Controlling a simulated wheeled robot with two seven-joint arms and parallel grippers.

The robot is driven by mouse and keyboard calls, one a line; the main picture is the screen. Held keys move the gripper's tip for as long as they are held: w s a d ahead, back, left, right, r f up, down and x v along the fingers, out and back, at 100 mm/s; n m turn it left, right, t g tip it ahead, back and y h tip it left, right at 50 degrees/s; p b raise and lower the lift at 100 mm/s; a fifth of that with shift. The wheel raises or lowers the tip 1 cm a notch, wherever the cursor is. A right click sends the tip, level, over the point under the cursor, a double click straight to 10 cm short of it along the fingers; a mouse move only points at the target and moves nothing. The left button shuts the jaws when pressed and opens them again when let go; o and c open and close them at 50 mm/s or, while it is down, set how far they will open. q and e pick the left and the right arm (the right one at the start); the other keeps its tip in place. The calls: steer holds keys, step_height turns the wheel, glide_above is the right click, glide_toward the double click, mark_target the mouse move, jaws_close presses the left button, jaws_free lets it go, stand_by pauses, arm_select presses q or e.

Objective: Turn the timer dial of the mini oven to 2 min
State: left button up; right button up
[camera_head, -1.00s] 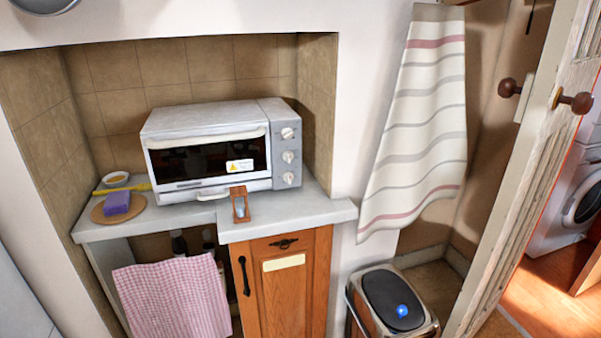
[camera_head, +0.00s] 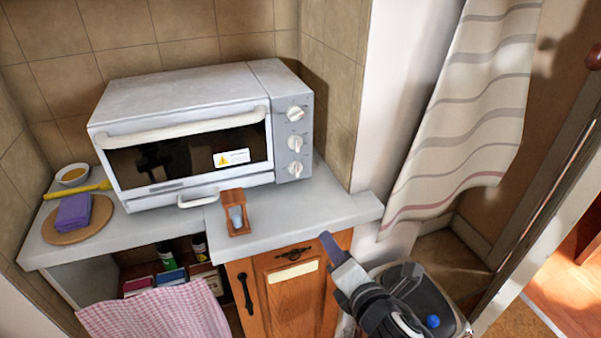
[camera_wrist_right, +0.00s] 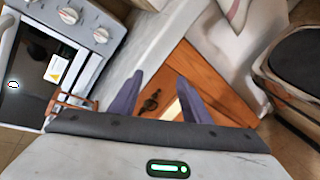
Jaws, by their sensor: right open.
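The white mini oven (camera_head: 185,130) stands on the grey counter in a tiled niche. Its right-hand panel carries three round knobs in a column: top knob (camera_head: 296,113), middle knob (camera_head: 295,143) and bottom knob (camera_head: 295,169). I cannot read which one is the timer. In the right wrist view, two knobs show at the upper left, one of them whole (camera_wrist_right: 69,15). My right gripper (camera_wrist_right: 158,95) is open and empty, its two purple-grey fingers in front of the cabinet door, below and right of the oven. It also shows in the head view (camera_head: 333,252). My left gripper is out of view.
A purple sponge (camera_head: 74,212) lies on a round board at left. A striped towel (camera_head: 470,110) hangs at right above a bin (camera_head: 450,300).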

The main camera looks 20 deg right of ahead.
step_height(320, 180, up, 6)
steer(key=w+d+n+t+h, duration=0.1)
steer(key=w+n, duration=0.1)
steer(key=n, duration=0.1)
steer(key=n+t+y, duration=0.3)
steer(key=n, duration=0.7)
glide_toward(298, 168)
steer(key=w, duration=0.8)
steer(key=shift+w+a+p, duration=0.2)
steer(key=shift+a+p, duration=0.05)
steer(key=shift+p, duration=0.05)
steer(key=c, duration=1)
